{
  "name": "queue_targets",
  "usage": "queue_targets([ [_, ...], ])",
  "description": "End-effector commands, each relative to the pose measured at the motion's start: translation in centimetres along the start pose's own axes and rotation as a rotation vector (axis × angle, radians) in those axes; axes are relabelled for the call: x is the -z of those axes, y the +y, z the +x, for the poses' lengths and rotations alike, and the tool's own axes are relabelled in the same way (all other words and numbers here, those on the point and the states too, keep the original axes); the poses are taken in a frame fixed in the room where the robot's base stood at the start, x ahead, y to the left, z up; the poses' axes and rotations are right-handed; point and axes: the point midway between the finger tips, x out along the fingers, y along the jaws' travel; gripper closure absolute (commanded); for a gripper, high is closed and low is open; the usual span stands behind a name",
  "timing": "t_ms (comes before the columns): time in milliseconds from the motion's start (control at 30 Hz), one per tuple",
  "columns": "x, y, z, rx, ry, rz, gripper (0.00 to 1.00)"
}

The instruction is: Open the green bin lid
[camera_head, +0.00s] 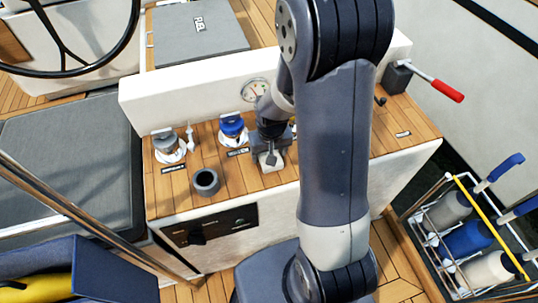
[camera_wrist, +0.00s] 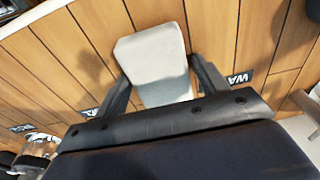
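No green bin or green lid shows in either view. My gripper (camera_head: 270,146) points down at the wooden console top in the camera_head view. In the camera_wrist view the fingers of my gripper (camera_wrist: 160,70) stand apart, one on each side of a pale grey, rounded block (camera_wrist: 154,60). Narrow gaps seem to show beside the block, and I cannot tell whether a finger touches it. The block also shows under my gripper in the camera_head view (camera_head: 271,165), partly hidden. The gripper body covers the block's near end.
A grey knob (camera_head: 166,142), a blue knob (camera_head: 232,126) and a dark cup (camera_head: 206,181) stand left of my gripper. A red-handled lever (camera_head: 447,90) is at the right. A rack of bottles (camera_head: 465,240) stands at lower right. A steering wheel (camera_head: 68,72) is upper left.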

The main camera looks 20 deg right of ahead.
Motion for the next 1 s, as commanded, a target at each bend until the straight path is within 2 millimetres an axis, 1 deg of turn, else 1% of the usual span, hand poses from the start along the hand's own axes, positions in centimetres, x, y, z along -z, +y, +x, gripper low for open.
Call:
queue_targets([
  [33,0.0,0.0,0.0,0.0,0.0,0.0,0.35],
  [400,0.0,0.0,0.0,0.0,0.0,0.0,0.66],
  [433,0.0,0.0,0.0,0.0,0.0,0.0,0.66],
  [467,0.0,0.0,0.0,0.0,0.0,0.0,0.7],
  [633,0.0,0.0,-0.1,0.0,0.001,0.0,0.7],
  [733,0.2,0.0,-0.7,0.0,0.003,0.0,0.7],
  [867,0.4,0.0,-2.6,0.0,0.006,0.0,0.7],
  [1000,0.7,0.0,-5.3,0.0,0.006,0.0,0.7],
])
